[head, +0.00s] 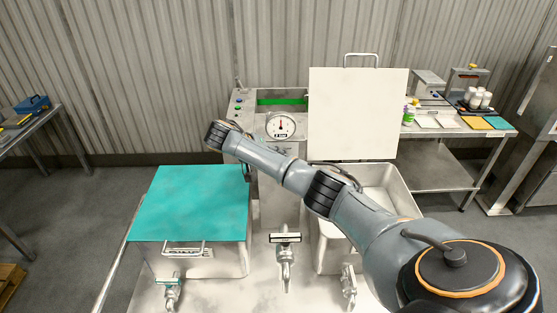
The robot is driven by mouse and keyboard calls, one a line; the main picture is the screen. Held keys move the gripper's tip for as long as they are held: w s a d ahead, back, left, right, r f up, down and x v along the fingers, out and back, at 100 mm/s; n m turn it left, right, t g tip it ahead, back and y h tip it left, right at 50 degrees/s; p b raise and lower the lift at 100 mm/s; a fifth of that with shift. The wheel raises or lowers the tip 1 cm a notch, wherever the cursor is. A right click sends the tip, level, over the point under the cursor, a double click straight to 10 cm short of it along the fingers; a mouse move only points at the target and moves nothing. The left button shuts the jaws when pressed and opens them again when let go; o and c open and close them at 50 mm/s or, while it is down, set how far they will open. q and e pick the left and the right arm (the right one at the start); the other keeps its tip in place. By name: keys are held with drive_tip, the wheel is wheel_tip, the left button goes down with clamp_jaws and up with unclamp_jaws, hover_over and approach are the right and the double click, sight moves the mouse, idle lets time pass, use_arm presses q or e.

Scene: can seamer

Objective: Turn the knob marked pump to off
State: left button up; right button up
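A grey control panel (236,108) with small coloured buttons stands at the back, left of a round dial gauge (281,125). No knob with a readable pump mark can be made out; markings are too small, and my wrist covers the panel's lower part. My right arm reaches in from the lower right across the middle to the panel's front. My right gripper (247,173) seems to hang below the wrist beside the teal lid's back right corner, mostly hidden. Whether its fingers are open does not show. My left gripper is out of view.
A teal lid (190,205) covers the left tank. A white lid (357,115) stands upright behind the open right basin (385,185). Taps (285,262) line the front. A side table (450,128) with bottles and trays stands at the right back.

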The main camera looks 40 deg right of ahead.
drive_tip(key=shift+w+a+f+n+g+h+b, duration=0.15)
drive_tip(key=shift+g+h+b, duration=0.1)
drive_tip(key=shift+h+b, duration=0.2)
drive_tip(key=shift+f+n+g+h+b, duration=0.15)
drive_tip(key=shift+g+h+b, duration=0.15)
drive_tip(key=shift+h, duration=0.25)
drive_tip(key=shift+n+g+h+b, duration=0.3)
drive_tip(key=shift+g+h+b, duration=0.15)
drive_tip(key=shift+h+b, duration=0.45)
clamp_jaws()
drive_tip(key=o, duration=1.1)
unclamp_jaws()
drive_tip(key=shift+o, duration=0.2)
drive_tip(key=shift+a, duration=0.1)
drive_tip(key=v, duration=1.2)
drive_tip(key=shift+w+f, duration=0.1)
